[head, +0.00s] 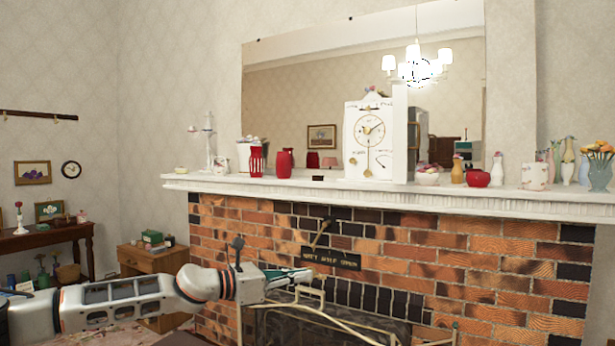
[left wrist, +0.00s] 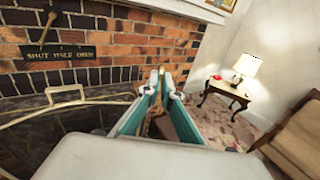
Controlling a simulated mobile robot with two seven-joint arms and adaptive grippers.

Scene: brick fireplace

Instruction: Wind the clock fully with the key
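The white clock (head: 369,138) stands on the mantel with its round dial and pendulum facing out. A white panel (head: 400,134) stands at its right side, like an open door. My left gripper (head: 308,274) is in front of the brick fireplace, below the mantel and well below the clock. In the left wrist view its teal fingers (left wrist: 166,82) converge at the tips. A small yellowish bit shows at the tips; I cannot tell whether it is held or lies behind. I cannot make out the key for certain. My right gripper is not in view.
The mantel (head: 270,184) carries vases, a red cup (head: 256,161) and a red pot (head: 478,178). A brass lever (head: 321,233) and dark sign (head: 331,258) are on the bricks. A brass fender (head: 340,323) stands below. A lamp (left wrist: 245,68) is on a side table.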

